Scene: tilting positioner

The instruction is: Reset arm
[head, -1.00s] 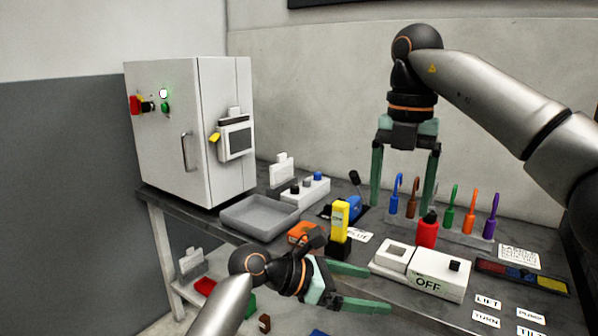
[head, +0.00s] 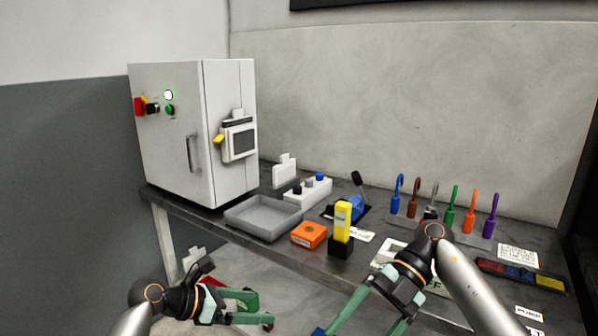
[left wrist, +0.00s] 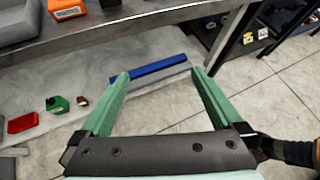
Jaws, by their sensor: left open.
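My left gripper (head: 263,309) is low at the front left of the workbench (head: 290,258), its fingers apart and empty. It also shows in the left wrist view (left wrist: 160,76), pointing over the lower shelf (left wrist: 150,110). A blue bar (left wrist: 160,67) lies on that shelf beyond the fingertips. My right gripper (head: 364,330) is low at the front of the bench, pointing down and left. Its fingers are spread with nothing seen between them; the tips are near or past the lower picture edge.
A white cabinet (head: 170,130) stands at the back left, with a grey tray (head: 262,230) before it. An orange box (head: 309,235) and a yellow-and-black device (head: 342,225) stand near the front edge. Several coloured hooks, such as the purple one (head: 490,215), stand at the right.

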